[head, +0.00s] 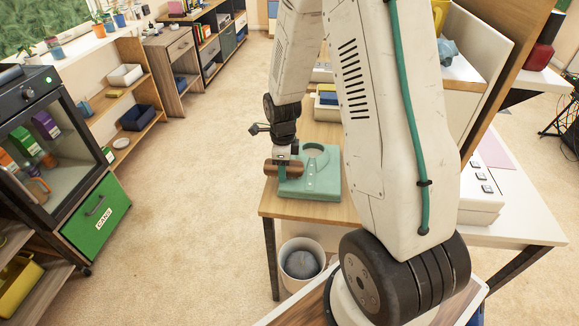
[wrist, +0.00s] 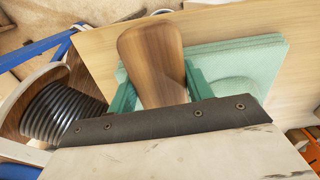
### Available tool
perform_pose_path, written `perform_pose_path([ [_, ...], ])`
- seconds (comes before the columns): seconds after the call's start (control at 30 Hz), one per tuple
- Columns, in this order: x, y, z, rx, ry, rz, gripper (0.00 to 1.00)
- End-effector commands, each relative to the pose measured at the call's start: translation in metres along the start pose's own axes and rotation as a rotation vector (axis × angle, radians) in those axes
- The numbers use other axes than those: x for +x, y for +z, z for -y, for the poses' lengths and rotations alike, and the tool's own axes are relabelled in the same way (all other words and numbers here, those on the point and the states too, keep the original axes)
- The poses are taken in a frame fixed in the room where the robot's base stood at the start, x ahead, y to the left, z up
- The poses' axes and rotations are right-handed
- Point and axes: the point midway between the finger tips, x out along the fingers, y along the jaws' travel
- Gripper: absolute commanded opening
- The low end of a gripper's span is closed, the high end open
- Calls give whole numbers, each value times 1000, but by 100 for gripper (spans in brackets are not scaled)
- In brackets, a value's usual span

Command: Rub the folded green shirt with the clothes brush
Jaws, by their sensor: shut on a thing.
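The folded green shirt (head: 322,185) lies flat near the left end of the wooden table, with a rounded collar shape on top. My gripper (head: 284,160) points down at the shirt's left edge. It is shut on the brown wooden clothes brush (head: 271,168). In the wrist view the brush (wrist: 152,55) sits between the teal fingers of my gripper (wrist: 160,88), and the shirt (wrist: 245,65) lies behind and to the right. The bristles are hidden. I cannot tell whether the brush touches the shirt.
Bare wood of the table (head: 285,207) shows in front of the shirt. A white bin (head: 302,262) stands below. A white device with buttons (head: 482,190) is at the right. A glass-fronted cabinet (head: 50,140) stands at the left, with open carpet between.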

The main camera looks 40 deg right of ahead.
Motion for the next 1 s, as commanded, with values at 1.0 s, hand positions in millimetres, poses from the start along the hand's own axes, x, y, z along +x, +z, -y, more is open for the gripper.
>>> perform_pose_path([
  [1.0,-60,0,0,0,0,0,32],
])
